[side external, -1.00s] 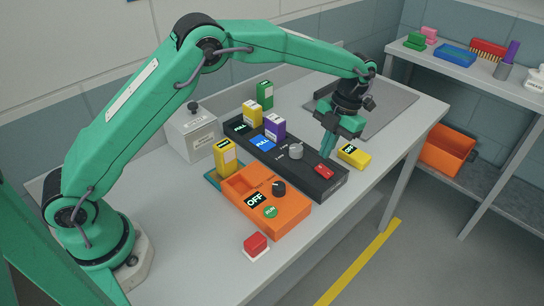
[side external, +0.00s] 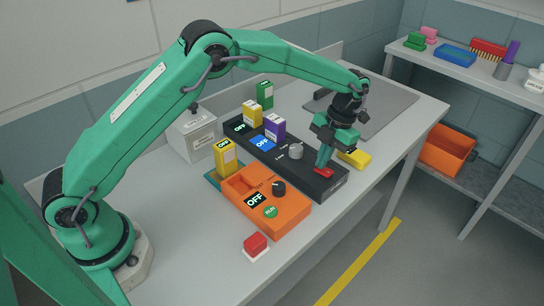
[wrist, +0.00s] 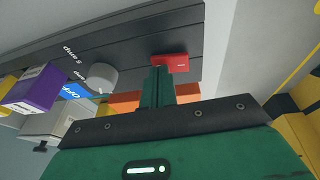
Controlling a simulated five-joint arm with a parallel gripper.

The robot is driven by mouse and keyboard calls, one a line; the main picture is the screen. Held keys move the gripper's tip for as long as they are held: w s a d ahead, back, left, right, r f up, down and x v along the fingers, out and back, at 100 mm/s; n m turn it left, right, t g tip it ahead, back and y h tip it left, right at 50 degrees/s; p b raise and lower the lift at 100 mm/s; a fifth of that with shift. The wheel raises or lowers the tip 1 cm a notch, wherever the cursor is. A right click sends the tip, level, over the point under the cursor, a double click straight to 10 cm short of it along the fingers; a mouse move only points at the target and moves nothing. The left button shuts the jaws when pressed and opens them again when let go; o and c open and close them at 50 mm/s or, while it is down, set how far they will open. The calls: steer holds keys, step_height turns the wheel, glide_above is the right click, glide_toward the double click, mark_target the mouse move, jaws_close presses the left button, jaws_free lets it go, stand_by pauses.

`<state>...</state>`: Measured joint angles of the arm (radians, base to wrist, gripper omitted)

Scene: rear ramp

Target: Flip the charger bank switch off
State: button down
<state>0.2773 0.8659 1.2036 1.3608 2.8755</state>
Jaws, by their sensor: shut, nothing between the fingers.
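The charger bank is a long black panel (side external: 339,184) with a yellow block (side external: 251,114) and a purple block (side external: 275,128) standing in it. Its two displays, one dark (side external: 240,128) and one blue (side external: 263,143), both read OFF. A red switch (side external: 328,171) is at its near right end; it also shows in the wrist view (wrist: 171,63). My gripper (side external: 321,170) is shut and empty, pointing down with its fingertips at the red switch, apparently touching it. The fingers partly cover the switch, so its tilt is hard to tell.
A grey knob (side external: 296,151) sits on the panel left of my gripper. A yellow box (side external: 358,159) lies just behind and right of it. An orange unit (side external: 290,219) with a black knob and a red button (side external: 255,243) are nearer the front.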

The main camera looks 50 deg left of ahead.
steer(key=shift+d+f, duration=0.1)
steer(key=shift+d, duration=0.65)
steer(key=shift+r, duration=0.35)
steer(key=shift+d+r, duration=0.15)
steer(key=shift+r, duration=0.7)
steer(key=a+v, duration=0.1)
steer(key=v, duration=1.1)
steer(key=shift+s+d, duration=0.25)
steer(key=shift+d, duration=0.1)
